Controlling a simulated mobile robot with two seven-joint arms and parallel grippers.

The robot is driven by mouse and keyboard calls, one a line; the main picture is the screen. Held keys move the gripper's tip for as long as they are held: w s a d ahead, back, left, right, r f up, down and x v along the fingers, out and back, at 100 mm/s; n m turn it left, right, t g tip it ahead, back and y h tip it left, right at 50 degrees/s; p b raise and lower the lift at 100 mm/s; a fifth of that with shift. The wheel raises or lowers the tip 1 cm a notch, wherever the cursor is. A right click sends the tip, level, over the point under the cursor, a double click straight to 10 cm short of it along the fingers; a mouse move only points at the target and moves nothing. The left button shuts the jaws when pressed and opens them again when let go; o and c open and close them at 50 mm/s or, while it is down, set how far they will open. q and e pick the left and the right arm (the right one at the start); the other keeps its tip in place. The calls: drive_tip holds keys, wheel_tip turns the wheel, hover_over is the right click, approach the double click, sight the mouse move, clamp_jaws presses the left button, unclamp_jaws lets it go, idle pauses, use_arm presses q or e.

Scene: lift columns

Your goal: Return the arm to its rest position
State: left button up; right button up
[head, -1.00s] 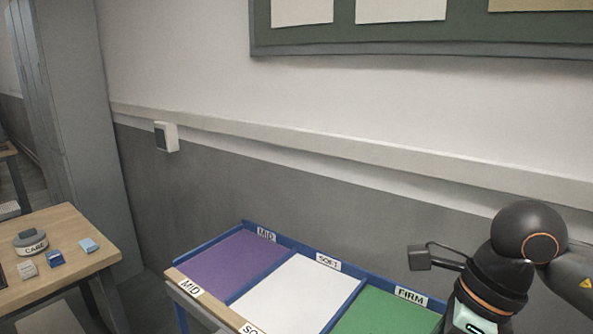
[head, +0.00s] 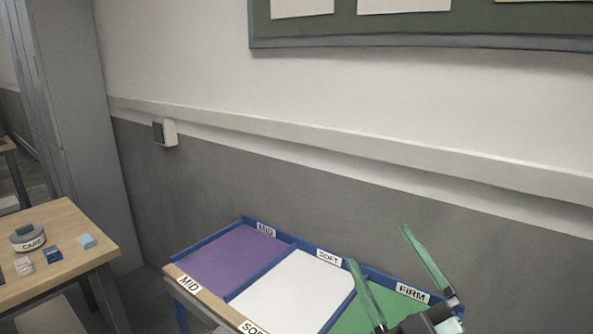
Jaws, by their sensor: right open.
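My right gripper (head: 379,247) shows at the lower right of the head view, in front of the green FIRM section (head: 350,315) of the sorting tray. Its two long green fingers are spread apart and point up, with nothing between them. Its dark body is at the bottom edge, and most of the right arm is out of the picture. My left gripper is not in view.
The blue-edged tray has a purple MID section (head: 232,257) and a white SOFT section (head: 290,290), both bare. A grey wall stands behind.

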drive_tip(key=s+d+f+m+g+h, duration=0.2)
drive_tip(key=d+f+m+g+h, duration=0.1)
drive_tip(key=f, duration=0.5)
drive_tip(key=s+d+f+m+g+h, duration=0.1)
drive_tip(key=d+f+m+g+h, duration=0.2)
drive_tip(key=f, duration=0.5)
drive_tip(key=s+d+f+m+g+h, duration=0.2)
drive_tip(key=f+m+g+h, duration=0.15)
drive_tip(key=f, duration=0.35)
drive_tip(key=s+f+m+g+y, duration=0.1)
drive_tip(key=s+f+m+g, duration=0.1)
drive_tip(key=s+f+g, duration=0.95)
drive_tip(key=a+f+t+y, duration=0.2)
drive_tip(key=f+t, duration=0.6)
drive_tip(key=f, duration=0.5)
drive_tip(key=shift+s+a+t+b, duration=0.3)
drive_tip(key=shift+s+a+b, duration=0.1)
drive_tip(key=shift+a, duration=0.35)
